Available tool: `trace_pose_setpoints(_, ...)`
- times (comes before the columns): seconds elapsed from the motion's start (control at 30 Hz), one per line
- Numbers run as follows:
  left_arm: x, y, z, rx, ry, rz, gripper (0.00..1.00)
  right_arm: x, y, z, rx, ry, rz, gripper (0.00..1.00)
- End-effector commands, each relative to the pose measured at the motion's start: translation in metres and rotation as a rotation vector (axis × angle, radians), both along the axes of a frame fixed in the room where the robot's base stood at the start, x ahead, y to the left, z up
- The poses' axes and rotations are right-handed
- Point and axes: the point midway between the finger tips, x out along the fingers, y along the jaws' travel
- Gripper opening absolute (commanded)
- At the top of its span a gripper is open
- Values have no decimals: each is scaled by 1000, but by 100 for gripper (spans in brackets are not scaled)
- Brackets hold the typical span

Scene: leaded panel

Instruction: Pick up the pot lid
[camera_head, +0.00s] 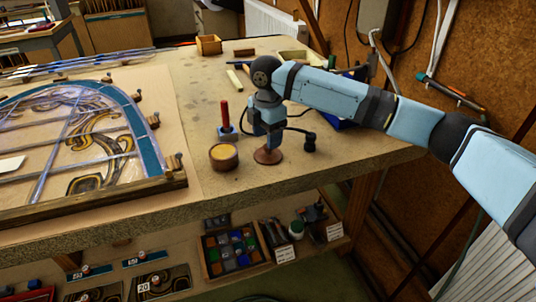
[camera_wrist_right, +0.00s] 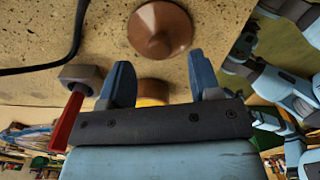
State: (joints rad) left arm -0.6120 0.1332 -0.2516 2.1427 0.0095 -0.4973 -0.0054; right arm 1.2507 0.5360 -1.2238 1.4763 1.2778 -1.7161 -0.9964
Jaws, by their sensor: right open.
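The pot lid (camera_head: 267,156) is a brown disc lying on the bench near its front edge. In the right wrist view the lid (camera_wrist_right: 160,30) shows as a brown disc rising to a blunt middle. My right gripper (camera_head: 267,139) is above the lid, pointing down, and hides part of it. In the right wrist view the gripper (camera_wrist_right: 159,60) has its two blue fingers apart with nothing between them, and the lid lies beyond their tips. A round brown pot (camera_head: 223,164) with yellow contents stands just left of the lid. My left gripper is not in view.
A red-handled tool (camera_head: 226,118) with a blue base stands behind the pot. A leaded panel (camera_head: 95,140) in a wooden frame fills the bench's left. Wooden pieces and a small box (camera_head: 209,45) lie further back. Bare bench (camera_head: 330,160) is free right of the lid.

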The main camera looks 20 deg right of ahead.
Motion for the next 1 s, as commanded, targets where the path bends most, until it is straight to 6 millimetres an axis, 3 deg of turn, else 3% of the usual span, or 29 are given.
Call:
trace_pose_setpoints(0.2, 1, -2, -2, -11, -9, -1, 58, -1, -1, -35, -2, 2, 0, 57)
trace_pose_setpoints(0.47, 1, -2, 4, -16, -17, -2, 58, -1, -1, -41, 0, 0, 0, 57)
trace_pose_setpoints(0.57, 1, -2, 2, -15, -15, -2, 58, -1, -1, -41, 0, 0, 0, 39)
trace_pose_setpoints(0.7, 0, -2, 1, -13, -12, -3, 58, -1, -1, -41, 0, 0, 0, 7)
trace_pose_setpoints(0.73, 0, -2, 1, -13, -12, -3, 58, -1, -1, -41, 0, 0, 0, 3)
trace_pose_setpoints(1.0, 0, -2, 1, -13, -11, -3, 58, -1, -1, -39, 0, 0, 0, 3)
